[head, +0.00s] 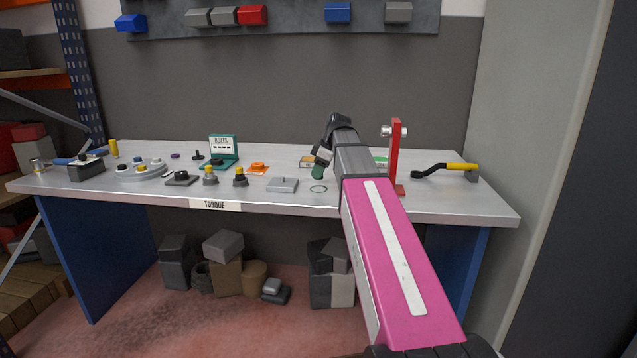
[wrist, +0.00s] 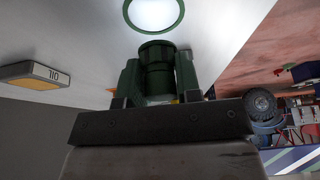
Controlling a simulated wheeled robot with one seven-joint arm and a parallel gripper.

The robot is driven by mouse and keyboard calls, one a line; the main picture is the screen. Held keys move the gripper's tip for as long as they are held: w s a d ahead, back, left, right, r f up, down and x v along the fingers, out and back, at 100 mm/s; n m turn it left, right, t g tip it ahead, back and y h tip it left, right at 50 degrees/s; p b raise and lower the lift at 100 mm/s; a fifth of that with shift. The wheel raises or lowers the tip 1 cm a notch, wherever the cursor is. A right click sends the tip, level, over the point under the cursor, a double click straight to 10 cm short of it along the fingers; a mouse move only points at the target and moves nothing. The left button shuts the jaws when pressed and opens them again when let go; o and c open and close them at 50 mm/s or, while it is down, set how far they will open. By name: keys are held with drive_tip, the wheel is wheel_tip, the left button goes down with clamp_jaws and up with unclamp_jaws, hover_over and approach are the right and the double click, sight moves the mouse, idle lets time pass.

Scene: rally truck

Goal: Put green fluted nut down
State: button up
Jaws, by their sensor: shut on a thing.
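My gripper (head: 320,163) is shut on the green fluted nut (head: 317,172) and holds it above the workbench. In the wrist view the nut (wrist: 157,62) is a dark green ribbed cylinder between the two fingers. A thin green ring (head: 319,189) is marked on the bench top (head: 340,207), a little below the nut in the head view. In the wrist view the ring (wrist: 181,24) lies just beyond the nut, bright inside and empty. A gap between nut and bench seems to show, but its size is hard to tell.
A grey flat block (head: 282,185) lies left of the ring. A red upright stand (head: 396,160) and a yellow-handled wrench (head: 450,168) are to the right. Several parts and a teal "BOLTS" holder (head: 223,150) stand further left.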

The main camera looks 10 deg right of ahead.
sight(318, 189)
drive_tip(key=shift+f, duration=2.05)
drive_tip(key=o, duration=0.7)
drive_tip(key=shift+f, duration=0.1)
drive_tip(key=shift+o, duration=0.2)
drive_tip(key=v, duration=1.2)
